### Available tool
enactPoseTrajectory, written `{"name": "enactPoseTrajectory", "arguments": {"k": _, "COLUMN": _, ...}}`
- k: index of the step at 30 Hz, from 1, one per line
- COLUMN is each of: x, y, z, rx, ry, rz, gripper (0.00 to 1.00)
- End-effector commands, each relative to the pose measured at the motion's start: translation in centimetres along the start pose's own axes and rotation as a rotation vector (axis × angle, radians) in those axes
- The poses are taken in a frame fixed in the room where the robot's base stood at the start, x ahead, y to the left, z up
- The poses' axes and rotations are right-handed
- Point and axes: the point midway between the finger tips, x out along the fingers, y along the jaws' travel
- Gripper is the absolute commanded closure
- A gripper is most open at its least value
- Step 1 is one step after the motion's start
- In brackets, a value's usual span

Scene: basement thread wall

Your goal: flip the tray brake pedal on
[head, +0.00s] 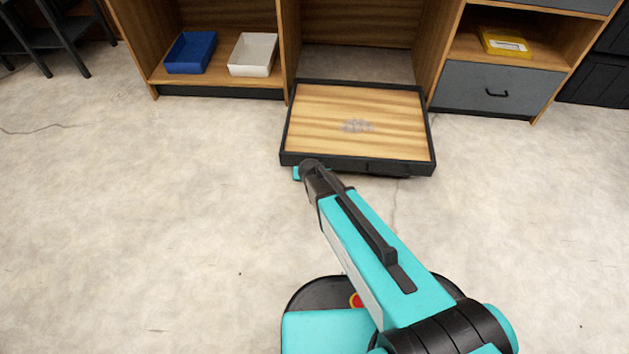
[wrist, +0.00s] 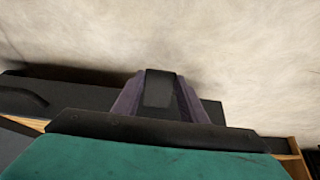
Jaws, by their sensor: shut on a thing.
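The tray (head: 430,130) is pulled out low from the wooden unit, with a black rim and a wood-striped floor that bears a grey patch. My arm reaches to its front left edge in the head view, and my wrist hides what is under it there. In the wrist view my gripper (wrist: 161,78) has its two purplish fingers closed on either side of a dark grey block, which looks like the brake pedal (wrist: 159,93). The block stands out from the black tray front. Whether it is flipped cannot be told.
A black handle (head: 388,168) is on the tray front, right of my wrist. A blue bin (head: 190,53) and a white bin (head: 252,55) stand on the left shelf. A yellow box (head: 505,42) lies above the grey drawer (head: 492,92). The floor in front is clear.

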Motion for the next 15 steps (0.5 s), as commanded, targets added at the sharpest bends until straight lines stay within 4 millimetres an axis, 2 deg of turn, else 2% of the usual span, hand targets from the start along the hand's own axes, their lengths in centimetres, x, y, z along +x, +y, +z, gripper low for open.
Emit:
{"name": "enactPoseTrajectory", "arguments": {"k": 1, "x": 0.11, "y": 0.83, "z": -0.20, "rx": 0.003, "ry": 0.006, "rz": 0.012, "gripper": 1.00}}
{"name": "enactPoseTrajectory", "arguments": {"k": 14, "x": 0.10, "y": 1.11, "z": -0.34, "rx": 0.001, "ry": 0.014, "rz": 0.013, "gripper": 1.00}}
{"name": "enactPoseTrajectory", "arguments": {"k": 15, "x": 0.11, "y": 1.12, "z": -0.35, "rx": 0.001, "ry": 0.014, "rz": 0.014, "gripper": 0.56}}
